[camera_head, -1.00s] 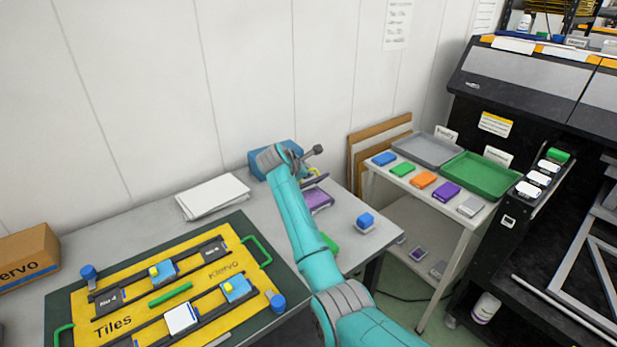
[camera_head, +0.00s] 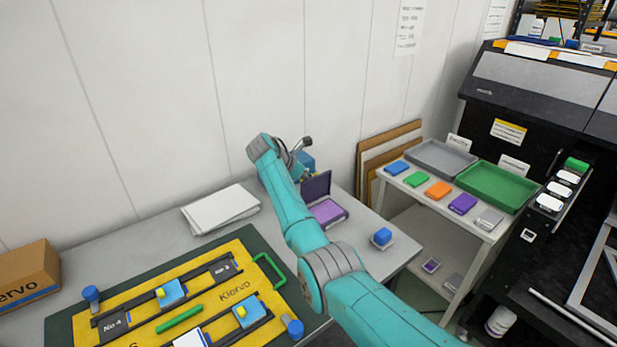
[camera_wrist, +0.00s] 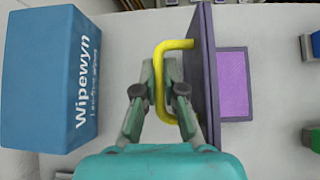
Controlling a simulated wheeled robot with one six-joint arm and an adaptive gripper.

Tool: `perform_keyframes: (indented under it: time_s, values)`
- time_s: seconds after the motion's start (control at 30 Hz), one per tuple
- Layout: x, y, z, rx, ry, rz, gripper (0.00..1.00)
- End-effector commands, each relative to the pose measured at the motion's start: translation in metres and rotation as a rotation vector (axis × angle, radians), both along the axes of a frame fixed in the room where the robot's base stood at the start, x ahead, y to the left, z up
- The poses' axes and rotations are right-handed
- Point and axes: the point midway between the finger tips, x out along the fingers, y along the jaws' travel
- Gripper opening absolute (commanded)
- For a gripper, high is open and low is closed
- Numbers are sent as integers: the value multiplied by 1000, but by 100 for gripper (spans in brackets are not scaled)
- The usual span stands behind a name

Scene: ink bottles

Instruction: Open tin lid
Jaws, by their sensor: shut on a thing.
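The dark tin (camera_head: 328,213) lies on the grey table with its purple inside showing. Its lid (camera_head: 316,186) stands about upright at the tin's far side. In the wrist view the lid (camera_wrist: 205,75) is seen nearly edge-on, with the purple pad (camera_wrist: 233,85) to its right. A yellow handle (camera_wrist: 160,85) sticks out from the lid's left side. My gripper (camera_wrist: 161,78) is shut on this handle. In the head view my arm hides part of the fingers and handle.
A blue Wipewyn box (camera_wrist: 50,80) stands left of my gripper in the wrist view. A blue-topped stamp (camera_head: 382,237) sits right of the tin. White paper (camera_head: 220,208) and a yellow tile board (camera_head: 235,265) lie to the left.

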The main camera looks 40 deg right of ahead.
Motion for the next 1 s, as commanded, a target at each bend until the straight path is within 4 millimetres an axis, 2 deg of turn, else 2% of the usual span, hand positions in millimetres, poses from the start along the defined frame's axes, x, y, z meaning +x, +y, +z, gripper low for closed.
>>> perform_keyframes:
  time_s: [0.67,0.7,0.73,1.0]
  values:
    - [0,0,-2,0,-3,1,0]
    - [0,0,-2,0,-3,1,16]
    - [0,0,-2,0,-3,1,21]
    - [0,0,-2,0,-2,1,21]
